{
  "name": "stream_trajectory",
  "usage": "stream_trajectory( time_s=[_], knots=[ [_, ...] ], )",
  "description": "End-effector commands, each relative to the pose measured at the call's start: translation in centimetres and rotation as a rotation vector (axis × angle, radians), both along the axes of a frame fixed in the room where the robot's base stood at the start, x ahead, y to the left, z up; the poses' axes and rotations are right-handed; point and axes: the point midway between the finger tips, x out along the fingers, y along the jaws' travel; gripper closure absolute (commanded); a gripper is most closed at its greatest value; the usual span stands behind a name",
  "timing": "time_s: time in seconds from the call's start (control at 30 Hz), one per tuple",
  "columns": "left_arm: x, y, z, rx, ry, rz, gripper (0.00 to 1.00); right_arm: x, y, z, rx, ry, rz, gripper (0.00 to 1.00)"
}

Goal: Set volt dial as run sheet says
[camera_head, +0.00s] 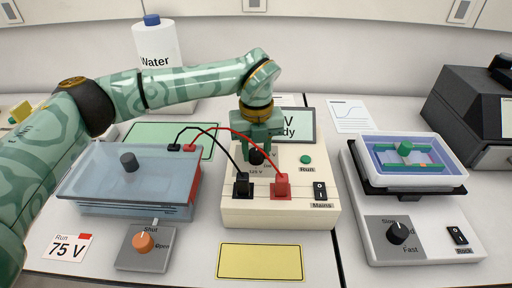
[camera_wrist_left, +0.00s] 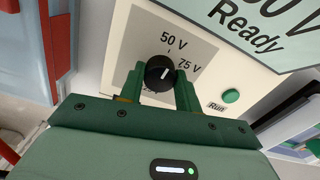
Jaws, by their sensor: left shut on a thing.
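The volt dial is a round black knob (camera_wrist_left: 160,73) on a grey plate of the cream power supply (camera_head: 280,208). In the head view the dial (camera_head: 257,156) is mostly hidden by my left gripper (camera_head: 257,148). In the left wrist view my left gripper (camera_wrist_left: 160,88) is shut on the knob, one green finger on each side. Labels 50 V and 75 V show; a lower one is partly hidden. A white mark shows on the knob, but its exact setting is hard to tell. The run sheet card (camera_head: 67,247) reads "Run 75 V". My right gripper is out of view.
The display (camera_wrist_left: 255,25) reads "Ready" below a partly cut-off voltage ending in 0 V. Black (camera_head: 242,187) and red (camera_head: 281,187) plugs stand close in front of the dial, with leads to the gel box (camera_head: 120,190). A green Run button (camera_head: 306,159) and Mains switch (camera_head: 320,190) sit to the right.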

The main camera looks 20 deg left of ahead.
Motion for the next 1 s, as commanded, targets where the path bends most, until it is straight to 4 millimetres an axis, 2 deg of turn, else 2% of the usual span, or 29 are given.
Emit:
stream_trajectory(
  time_s=[0.5, 1.0],
  knots=[
    [0.0, 0.0, 0.6, 0.001, -0.003, -0.428, 0.89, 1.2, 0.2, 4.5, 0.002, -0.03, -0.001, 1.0],
    [0.0, 0.0, 0.3, 0.001, -0.002, -0.834, 0.89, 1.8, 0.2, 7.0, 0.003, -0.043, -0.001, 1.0]
  ],
)
